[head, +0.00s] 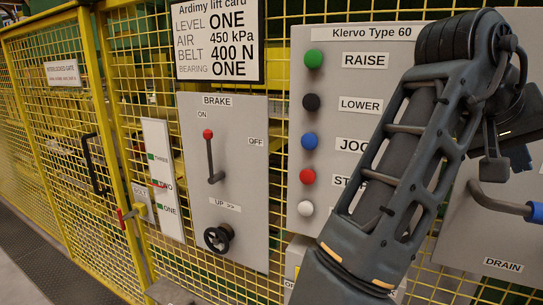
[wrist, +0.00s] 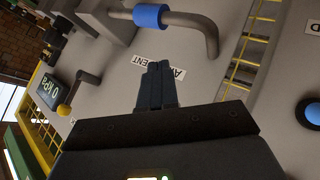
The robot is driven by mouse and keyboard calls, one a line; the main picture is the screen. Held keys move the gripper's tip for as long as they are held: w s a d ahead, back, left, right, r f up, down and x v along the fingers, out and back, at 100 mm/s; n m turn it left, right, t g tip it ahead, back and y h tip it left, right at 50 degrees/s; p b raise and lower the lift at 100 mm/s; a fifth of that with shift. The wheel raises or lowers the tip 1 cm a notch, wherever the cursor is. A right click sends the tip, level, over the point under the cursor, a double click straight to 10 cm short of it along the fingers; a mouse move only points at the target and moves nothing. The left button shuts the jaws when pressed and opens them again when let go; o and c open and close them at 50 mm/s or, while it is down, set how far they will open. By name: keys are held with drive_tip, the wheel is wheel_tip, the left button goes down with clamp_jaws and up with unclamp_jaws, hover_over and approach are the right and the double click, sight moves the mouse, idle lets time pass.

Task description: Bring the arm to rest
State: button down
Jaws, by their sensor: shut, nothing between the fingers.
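My arm (head: 400,160) rises from the bottom of the head view and bends over at the upper right, in front of the control panel. My gripper (wrist: 155,68) shows in the wrist view with its two dark fingers together and nothing between them. The fingers point at a grey panel and partly cover a white label on it. I cannot tell whether they touch the panel. In the head view the gripper end (head: 492,165) is dark and hangs down at the right; its fingers are hard to make out there.
A button panel (head: 325,75) stands behind my arm, its labels partly covered. A grey handle with a blue sleeve (head: 534,212) is close to the gripper; it also shows in the wrist view (wrist: 152,16). A brake lever (head: 211,160) and yellow mesh fence (head: 60,130) are left.

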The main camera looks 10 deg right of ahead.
wheel_tip(320, 180, down, 9)
drive_tip(key=w+d+n+t+h, duration=0.25)
drive_tip(key=n+t+h, duration=0.25)
drive_tip(key=n+t, duration=0.35)
drive_tip(key=s+a+f+n+t+y, duration=0.3)
drive_tip(key=s+a+f+y, duration=0.15)
drive_tip(key=f, duration=0.35)
drive_tip(key=s+a+f+n+t+y, duration=0.3)
drive_tip(key=s+a+f+t+y, duration=0.15)
drive_tip(key=f, duration=0.25)
drive_tip(key=s+a+f+m+g+y, duration=0.1)
drive_tip(key=s+a+f+y, duration=0.25)
drive_tip(key=s, duration=0.35)
drive_tip(key=s+a+f+g+y, duration=0.1)
drive_tip(key=s+a+f+y, duration=0.1)
drive_tip(key=s+a, duration=0.3)
drive_tip(key=s+a+r+m, duration=0.1)
drive_tip(key=s+a+m, duration=0.1)
drive_tip(key=s, duration=0.5)
drive_tip(key=s+a+r+m, duration=0.1)
drive_tip(key=s+a+m, duration=0.1)
drive_tip(key=s, duration=0.5)
drive_tip(key=shift+m+y, duration=0.35)
drive_tip(key=shift+m, duration=0.4)
